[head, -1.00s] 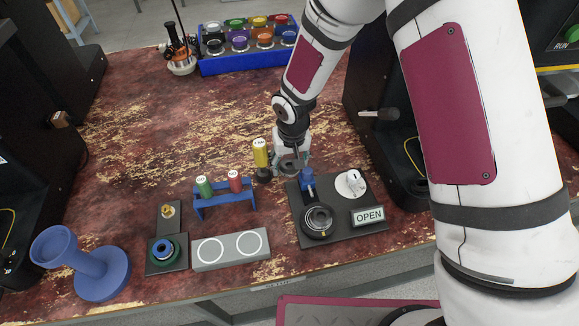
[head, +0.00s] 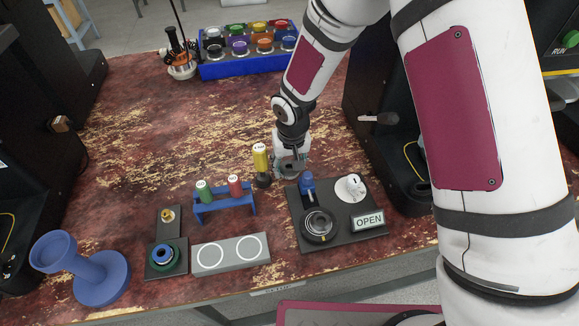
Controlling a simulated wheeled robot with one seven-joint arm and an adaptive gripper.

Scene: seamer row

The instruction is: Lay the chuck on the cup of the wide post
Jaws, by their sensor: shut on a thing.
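My gripper (head: 291,157) is shut on a dark grey round piece, which looks like the chuck (head: 291,168). It is behind the dark plate with the OPEN sign and just right of the yellow-handled tool. Whether the chuck touches the table is hard to tell. A blue post (head: 90,265) with a flared, hollow cup on top and a broad round base stands at the front left, well away from my gripper. It looks like the wide post; its cup (head: 54,251) appears empty.
A blue rack (head: 225,205) with green and red tools, a grey two-ring block (head: 230,253) and a dark plate with a green ring (head: 165,258) stand between. The dark OPEN-sign plate (head: 345,232) is at right. A blue tray (head: 250,67) of coloured pots is behind. The middle-left table is clear.

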